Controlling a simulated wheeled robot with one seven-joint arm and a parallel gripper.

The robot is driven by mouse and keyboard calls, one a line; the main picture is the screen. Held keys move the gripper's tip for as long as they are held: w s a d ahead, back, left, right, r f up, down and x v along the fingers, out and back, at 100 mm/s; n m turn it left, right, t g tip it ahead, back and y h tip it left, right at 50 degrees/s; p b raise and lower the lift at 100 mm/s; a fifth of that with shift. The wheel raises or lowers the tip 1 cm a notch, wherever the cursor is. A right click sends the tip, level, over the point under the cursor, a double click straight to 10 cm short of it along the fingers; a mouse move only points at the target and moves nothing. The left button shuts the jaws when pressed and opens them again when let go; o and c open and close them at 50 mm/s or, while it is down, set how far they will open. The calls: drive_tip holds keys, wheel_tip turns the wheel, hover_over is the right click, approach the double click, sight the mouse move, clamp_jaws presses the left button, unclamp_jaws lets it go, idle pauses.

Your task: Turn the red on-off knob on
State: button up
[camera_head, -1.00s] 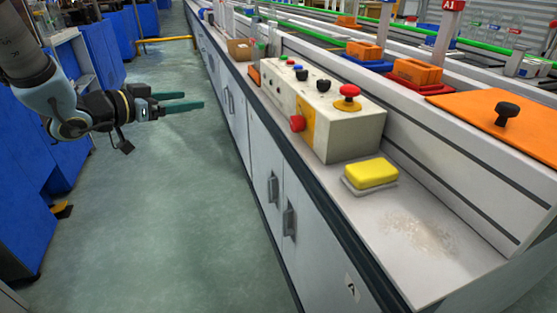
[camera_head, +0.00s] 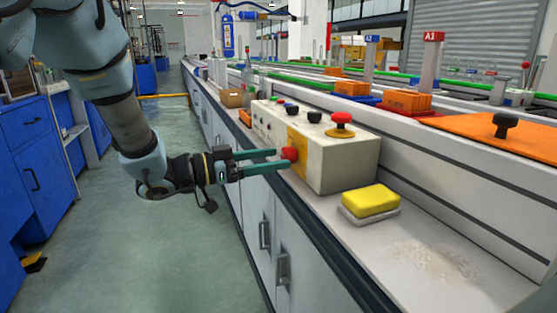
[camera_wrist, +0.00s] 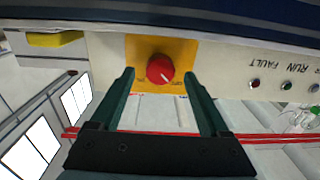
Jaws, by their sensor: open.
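The red on-off knob (camera_head: 289,154) sits on a yellow plate on the front of the white control box (camera_head: 345,165). In the wrist view the knob (camera_wrist: 160,69) is round with a pale pointer mark, and its yellow plate (camera_wrist: 186,50) is behind it. My gripper (camera_head: 280,160) is open, with its two green fingers pointing at the knob. In the wrist view the fingertips (camera_wrist: 160,75) lie to either side of the knob with a gap on each side. I cannot tell how far the tips are from the plate.
A red mushroom button (camera_head: 341,118) and black knobs (camera_head: 314,116) are on top of the box. A yellow sponge (camera_head: 371,200) lies on a dish on the bench (camera_head: 415,240) to the right. The floor (camera_head: 150,250) left of the bench is clear.

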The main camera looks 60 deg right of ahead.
drive_tip(key=shift+x, duration=1)
clamp_jaws()
